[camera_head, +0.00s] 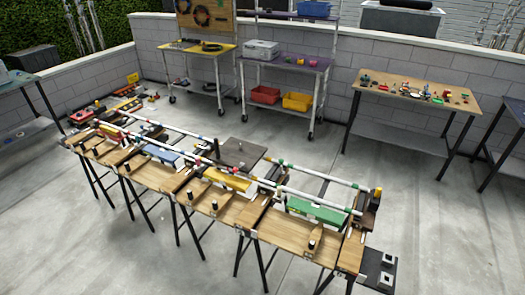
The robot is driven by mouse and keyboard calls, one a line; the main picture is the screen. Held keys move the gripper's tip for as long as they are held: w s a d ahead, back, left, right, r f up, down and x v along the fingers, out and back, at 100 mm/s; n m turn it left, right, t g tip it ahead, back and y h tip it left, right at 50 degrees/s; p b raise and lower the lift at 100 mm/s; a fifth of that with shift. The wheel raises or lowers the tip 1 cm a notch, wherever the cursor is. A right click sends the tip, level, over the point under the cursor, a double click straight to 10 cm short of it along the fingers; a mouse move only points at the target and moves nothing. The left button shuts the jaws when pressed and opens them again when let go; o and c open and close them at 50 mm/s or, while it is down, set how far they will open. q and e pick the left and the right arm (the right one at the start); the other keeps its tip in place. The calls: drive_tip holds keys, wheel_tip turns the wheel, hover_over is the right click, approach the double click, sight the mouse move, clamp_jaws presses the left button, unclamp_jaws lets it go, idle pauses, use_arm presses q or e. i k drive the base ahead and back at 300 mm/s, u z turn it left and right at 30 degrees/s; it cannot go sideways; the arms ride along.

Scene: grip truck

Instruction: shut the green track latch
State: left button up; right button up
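The green track part (318,211) is a long green block at the right end of a row of wooden benches, below white rails with coloured bands. In front of it, a small wooden lever (315,236) with a dark knob stands on the bench top; it looks like the green section's latch. It is too small to tell whether this latch is open or shut. Similar sections with a yellow block (228,179), a blue block (162,153) and a red block (110,133) run to the left. Neither of my grippers shows.
A dark plate (378,270) with pale square pieces lies at the row's right end. Behind stand a wooden-topped table (415,90) with small items and a purple-topped cart (290,65). Concrete floor is clear right of and before the benches.

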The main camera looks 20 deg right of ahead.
sight(281, 162)
drive_tip(key=u, duration=0.8)
drive_tip(key=k, duration=1.1)
drive_tip(key=u, duration=1)
drive_tip(key=i, duration=0.35)
drive_tip(key=z, duration=0.45)
drive_tip(key=i, duration=2)
drive_tip(key=z, duration=0.9)
drive_tip(key=i, duration=1.3)
drive_tip(key=z, duration=1.95)
drive_tip(key=i, duration=0.9)
drive_tip(key=z, duration=0.9)
